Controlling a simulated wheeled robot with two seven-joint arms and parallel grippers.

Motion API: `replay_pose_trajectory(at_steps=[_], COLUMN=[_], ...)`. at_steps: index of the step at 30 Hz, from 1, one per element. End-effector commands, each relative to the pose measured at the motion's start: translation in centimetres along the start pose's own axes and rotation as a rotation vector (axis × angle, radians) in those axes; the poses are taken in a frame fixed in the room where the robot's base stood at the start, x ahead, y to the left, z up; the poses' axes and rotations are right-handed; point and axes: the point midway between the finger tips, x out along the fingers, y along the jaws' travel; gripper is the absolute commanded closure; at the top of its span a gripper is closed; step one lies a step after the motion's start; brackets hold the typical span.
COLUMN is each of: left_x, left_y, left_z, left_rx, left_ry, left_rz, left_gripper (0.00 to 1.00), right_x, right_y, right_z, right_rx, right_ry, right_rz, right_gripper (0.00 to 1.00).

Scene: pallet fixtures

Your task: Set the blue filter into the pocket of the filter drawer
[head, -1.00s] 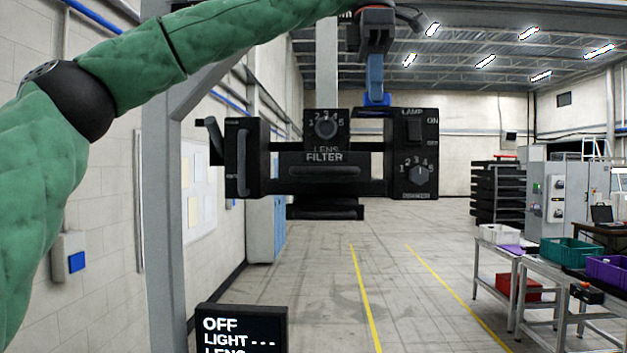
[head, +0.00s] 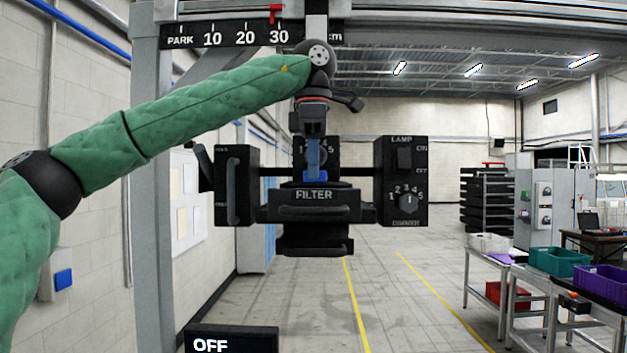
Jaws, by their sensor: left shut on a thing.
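My left gripper (head: 314,138) hangs fingers-down, shut on the upright part of the blue filter (head: 314,160). The filter has a narrow stem and a wider foot. Its foot is right at the top edge of the filter drawer (head: 276,206), the black drawer marked FILTER with a handle on its front. I cannot tell whether the foot is in the pocket or just above it; the drawer front hides the pocket. The drawer sits in the middle of a black lamp head. My right gripper is not in view.
The lamp head has a left box with a handle (head: 233,185), a right box (head: 401,165) with a switch and dimmer knob, and a rear knob partly hidden by the filter. A scale (head: 227,37) and beam run above. A small display (head: 232,340) stands below.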

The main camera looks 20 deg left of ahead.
Motion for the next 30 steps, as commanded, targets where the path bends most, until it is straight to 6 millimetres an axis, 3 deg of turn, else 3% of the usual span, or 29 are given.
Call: replay_pose_trajectory(at_steps=[15,29,30], left_x=[3.7,4.3,4.2], left_y=[0.0,0.0,0.0], left_z=[0.0,0.0,0.0], left_rx=[0.001,0.000,0.000], left_ry=[0.001,0.000,0.000], left_rz=[-0.001,0.000,0.000], left_gripper=[1.00,1.00,0.82], right_x=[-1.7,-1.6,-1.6], right_y=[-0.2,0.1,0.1], right_z=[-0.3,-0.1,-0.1], right_rx=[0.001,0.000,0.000], right_ry=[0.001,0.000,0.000], right_rz=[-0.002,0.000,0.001], right_gripper=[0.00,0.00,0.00])
